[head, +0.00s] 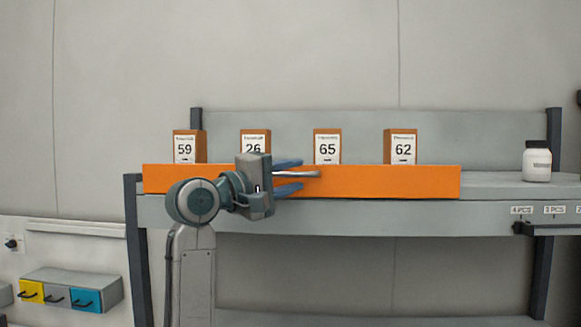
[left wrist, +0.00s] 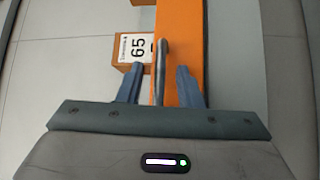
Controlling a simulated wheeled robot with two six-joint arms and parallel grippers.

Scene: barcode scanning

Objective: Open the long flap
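The long orange flap (head: 400,182) stands along the front edge of the shelf, in front of the numbered boxes. It also shows as an orange strip in the left wrist view (left wrist: 182,35). A metal handle (left wrist: 161,65) runs along it. My left gripper (head: 301,176) is in front of the flap, left of its right half. Its two blue fingers are apart, one on each side of the handle, as the left wrist view (left wrist: 159,78) shows. Gaps show between the handle and both fingers. My right gripper is not in view.
A white bottle (head: 537,162) stands on the shelf (head: 490,185) at right. Coloured drawers (head: 70,292) are at lower left.

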